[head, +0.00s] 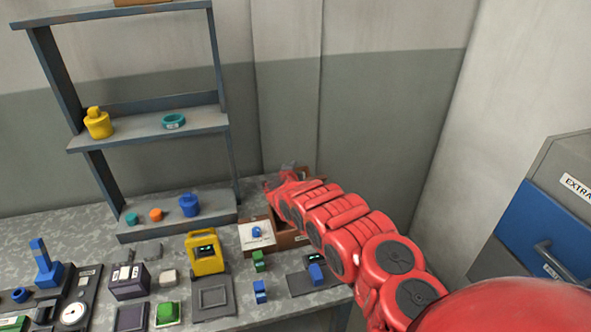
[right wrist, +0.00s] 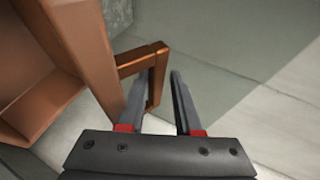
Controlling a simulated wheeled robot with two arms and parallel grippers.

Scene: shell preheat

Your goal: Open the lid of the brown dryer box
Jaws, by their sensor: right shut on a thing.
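The brown dryer box (head: 285,238) stands at the back of the bench, partly hidden behind my right arm. A brown edge (head: 317,171) shows above it behind the arm, apparently its raised lid; its angle is hard to tell. In the right wrist view a brown panel with a raised rim (right wrist: 95,62) fills the left side, with a brown loop handle (right wrist: 138,61) on it. My right gripper (right wrist: 157,88) has the handle's outer bar between its fingers and is shut on it. In the head view this gripper (head: 284,174) is small and blurred. My left gripper is out of view.
A yellow device (head: 205,262), small blocks and dark pads crowd the bench to the left. A grey shelf (head: 160,130) stands behind; a blue drawer (head: 540,225) is at right.

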